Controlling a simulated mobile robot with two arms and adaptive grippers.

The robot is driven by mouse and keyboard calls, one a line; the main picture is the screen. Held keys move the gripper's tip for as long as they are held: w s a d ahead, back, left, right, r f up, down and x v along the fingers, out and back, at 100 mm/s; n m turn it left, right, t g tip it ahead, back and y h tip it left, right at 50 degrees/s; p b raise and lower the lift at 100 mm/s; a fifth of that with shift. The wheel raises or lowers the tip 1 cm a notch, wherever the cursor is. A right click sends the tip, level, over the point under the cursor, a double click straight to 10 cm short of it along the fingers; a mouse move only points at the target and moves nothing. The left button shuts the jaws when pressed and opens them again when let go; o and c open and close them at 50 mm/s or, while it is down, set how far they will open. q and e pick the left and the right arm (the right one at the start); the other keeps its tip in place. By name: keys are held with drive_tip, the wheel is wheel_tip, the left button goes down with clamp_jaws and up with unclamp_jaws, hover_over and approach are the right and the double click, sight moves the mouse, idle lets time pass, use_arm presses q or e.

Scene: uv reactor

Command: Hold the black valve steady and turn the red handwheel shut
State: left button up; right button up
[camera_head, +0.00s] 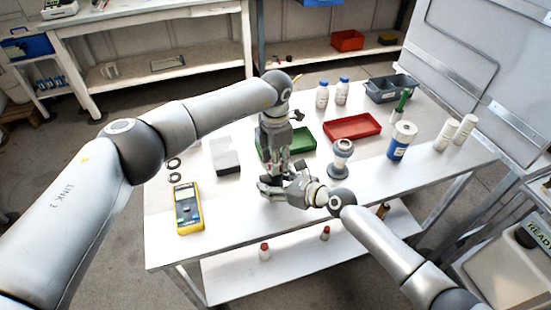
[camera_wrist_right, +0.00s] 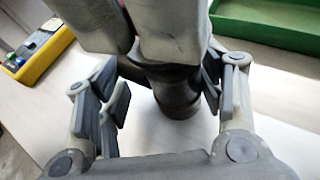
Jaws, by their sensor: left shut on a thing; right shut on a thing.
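The black valve (camera_wrist_right: 180,97) stands on the white table between the fingers of my right gripper (camera_wrist_right: 165,95), in the right wrist view. In the head view the valve is mostly hidden by both grippers. My right gripper (camera_head: 274,187) comes in low from the right and is shut on the valve body. My left gripper (camera_head: 277,172) comes down from above and is shut on the red handwheel at the valve's top. The handwheel is almost wholly covered by the left fingers, so its angle cannot be told.
A green tray (camera_head: 302,143) lies just behind the grippers, with a red tray (camera_head: 352,127) to its right. A yellow multimeter (camera_head: 187,209) lies at the left. A grey-white flanged part (camera_head: 342,150) and a blue-labelled bottle (camera_head: 401,142) stand at the right. The front right tabletop is clear.

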use_arm(q)
drive_tip(key=o, duration=1)
drive_tip(key=shift+o, duration=0.2)
wheel_tip(320, 180, up, 12)
use_arm(e)
drive_tip(key=o, duration=1.3)
drive_tip(key=shift+c, duration=0.2)
drive_tip(key=shift+d, duration=0.1)
